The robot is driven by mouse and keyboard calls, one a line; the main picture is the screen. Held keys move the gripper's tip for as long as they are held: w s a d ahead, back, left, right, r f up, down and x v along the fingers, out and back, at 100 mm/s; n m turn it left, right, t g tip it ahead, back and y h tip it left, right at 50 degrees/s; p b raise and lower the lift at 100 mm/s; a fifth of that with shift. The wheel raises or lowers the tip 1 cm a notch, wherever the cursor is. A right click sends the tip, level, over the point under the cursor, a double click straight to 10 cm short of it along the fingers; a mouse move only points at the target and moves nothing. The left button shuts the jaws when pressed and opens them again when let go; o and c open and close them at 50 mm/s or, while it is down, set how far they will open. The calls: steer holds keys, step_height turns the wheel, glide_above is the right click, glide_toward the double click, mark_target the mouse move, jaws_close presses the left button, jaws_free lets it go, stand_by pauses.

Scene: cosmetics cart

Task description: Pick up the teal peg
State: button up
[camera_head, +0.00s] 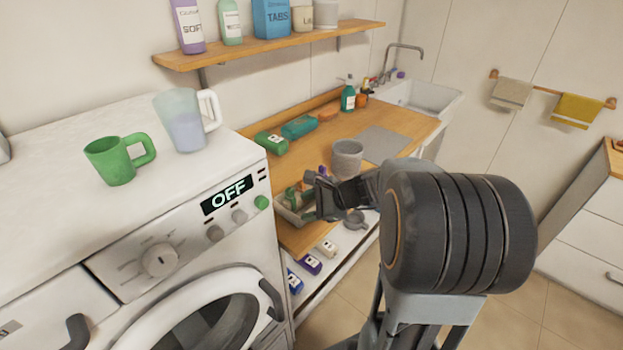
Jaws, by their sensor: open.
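A small light tray (284,212) sits on the wooden counter beside the washing machine. It holds several small green pieces (292,196). A teal peg may be among them, but they are too small and too covered for me to tell which piece it is. My gripper (314,196) is open at the right side of the tray, close to the green pieces. It hides part of the tray. I cannot tell whether it touches anything.
A grey cup (347,158) stands behind my gripper. A green box (271,143) and a teal block (299,127) lie farther back. The washing machine (205,235) stands left, with a green mug (118,159) and measuring jug (185,122) on top. A grey mat (384,141) lies near the sink.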

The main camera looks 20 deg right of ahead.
steer(key=w+d+m+t+h, duration=0.2)
steer(key=w+d+m+t, duration=0.4)
steer(key=d+m, duration=0.55)
steer(key=shift+n, duration=0.25)
steer(key=shift+d+p+x, duration=0.15)
steer(key=shift+p+x, duration=0.45)
steer(key=shift+x, duration=1.6)
steer(key=shift+d+p+x, duration=0.15)
steer(key=shift+p+x, duration=0.4)
steer(key=shift+x, duration=1.7)
steer(key=shift+d+p+x, duration=0.2)
steer(key=shift+p+x, duration=0.4)
steer(key=shift+x, duration=1.6)
steer(key=shift+w+f, duration=0.15)
steer(key=shift+w, duration=0.05)
steer(key=shift+c, duration=0.2)
jaws_close()
